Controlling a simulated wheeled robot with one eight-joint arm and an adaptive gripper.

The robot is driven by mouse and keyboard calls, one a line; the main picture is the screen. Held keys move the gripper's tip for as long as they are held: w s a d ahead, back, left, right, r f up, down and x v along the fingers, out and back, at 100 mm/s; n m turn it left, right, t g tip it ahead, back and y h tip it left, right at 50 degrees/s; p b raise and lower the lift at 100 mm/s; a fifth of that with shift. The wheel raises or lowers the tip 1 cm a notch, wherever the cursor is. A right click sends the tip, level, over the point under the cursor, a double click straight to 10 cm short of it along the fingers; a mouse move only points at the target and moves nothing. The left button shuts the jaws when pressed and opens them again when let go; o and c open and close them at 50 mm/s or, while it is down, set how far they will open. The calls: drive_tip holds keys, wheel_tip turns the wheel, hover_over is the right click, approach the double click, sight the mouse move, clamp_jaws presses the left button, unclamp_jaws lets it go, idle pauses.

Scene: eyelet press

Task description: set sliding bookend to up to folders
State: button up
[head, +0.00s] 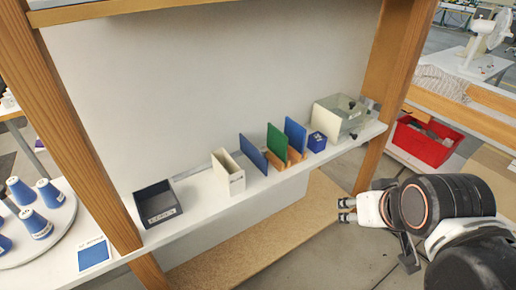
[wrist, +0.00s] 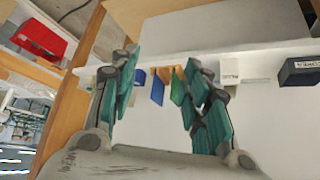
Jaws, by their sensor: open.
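On the white shelf stand upright thin panels that look like folders: a blue one (head: 253,154), a green one (head: 277,143) and another blue one (head: 295,136). Low wooden parts (head: 297,156) show at the feet of the green and right blue ones. A white upright holder (head: 228,172) stands apart to their left. I cannot tell for sure which piece is the sliding bookend. My gripper (head: 346,210) is open and empty, in front of the shelf and right of the folders. In the wrist view my gripper's fingers (wrist: 160,95) frame the green folder (wrist: 177,86) at a distance; the right finger hides part of the row.
A dark grey bin (head: 158,203) stands left on the shelf (head: 196,196). A small blue box (head: 317,141) and a grey clear-topped container (head: 340,116) stand right of the folders. Wooden posts (head: 383,95) bound the shelf. A red bin (head: 424,141) lies beyond, right.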

sight(264, 149)
drive_tip(key=w+d+r+t+b, duration=0.1)
drive_tip(key=w+d+r+t, duration=0.2)
drive_tip(key=w, duration=0.6)
drive_tip(key=w+d+r+t+h+b, duration=0.1)
drive_tip(key=w+r+t+b, duration=0.2)
drive_tip(key=w, duration=0.7)
drive_tip(key=w+d+r+t, duration=0.2)
drive_tip(key=w+r+t, duration=0.25)
drive_tip(key=w, duration=0.45)
drive_tip(key=w+a+f+n+t+y+b, duration=0.1)
drive_tip(key=w+a+f+n+y+b, duration=0.1)
drive_tip(key=w+a+f+n+y, duration=0.45)
drive_tip(key=s+a+f+n+g+y, duration=0.25)
drive_tip(key=a+f+y, duration=0.2)
drive_tip(key=f, duration=0.55)
drive_tip(key=s+a+f+n+g+y, duration=0.15)
drive_tip(key=a+f+g+y, duration=0.3)
drive_tip(key=f, duration=0.55)
drive_tip(key=shift+m+h, duration=0.35)
drive_tip(key=shift+h, duration=0.1)
drive_tip(key=b+x, duration=0.3)
drive_tip(key=x, duration=0.9)
drive_tip(key=shift+w+a, duration=0.1)
drive_tip(key=shift+a, duration=0.2)
clamp_jaws()
